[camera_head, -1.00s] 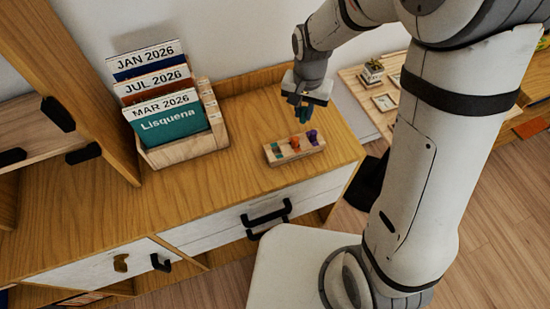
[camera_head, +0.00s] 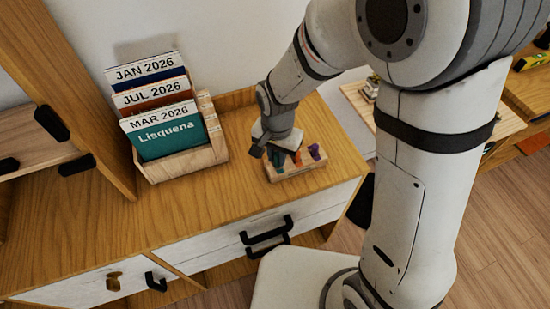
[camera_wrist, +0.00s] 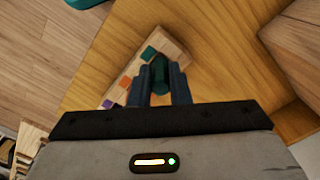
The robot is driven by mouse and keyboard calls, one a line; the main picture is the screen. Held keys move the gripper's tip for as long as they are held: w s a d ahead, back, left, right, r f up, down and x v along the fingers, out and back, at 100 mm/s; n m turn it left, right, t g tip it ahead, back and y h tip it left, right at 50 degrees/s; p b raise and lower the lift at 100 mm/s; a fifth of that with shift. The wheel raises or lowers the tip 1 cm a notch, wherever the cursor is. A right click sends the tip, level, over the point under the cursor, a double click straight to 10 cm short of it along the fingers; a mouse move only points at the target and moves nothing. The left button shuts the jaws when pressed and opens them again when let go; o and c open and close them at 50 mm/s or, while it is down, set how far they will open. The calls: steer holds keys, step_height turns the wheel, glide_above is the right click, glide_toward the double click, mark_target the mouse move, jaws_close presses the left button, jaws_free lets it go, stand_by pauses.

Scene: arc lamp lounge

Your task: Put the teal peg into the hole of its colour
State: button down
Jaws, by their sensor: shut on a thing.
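My gripper (camera_head: 276,157) is over the left end of a small wooden peg block (camera_head: 298,173) on the cabinet top. In the wrist view my gripper (camera_wrist: 161,80) is shut on a dark teal peg (camera_wrist: 160,72), with a finger on each side of it. The wooden block (camera_wrist: 178,42) lies behind the peg there, with teal, orange and purple coloured patches along it. In the head view an orange peg (camera_head: 298,159) and a purple peg (camera_head: 314,152) stand in the block. The peg's lower end and its hole are hard to make out, so I cannot tell whether they touch.
A wooden holder (camera_head: 185,163) with calendar cards, the front one teal (camera_head: 165,131), stands left of the block. The wooden cabinet top (camera_head: 215,205) is clear in front. A low table (camera_head: 508,122) stands beyond the cabinet at right.

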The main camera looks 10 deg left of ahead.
steer(key=shift+f, duration=1.05)
steer(key=shift+f, duration=0.15)
steer(key=c, duration=1.3)
jaws_free()
steer(key=shift+c, duration=0.2)
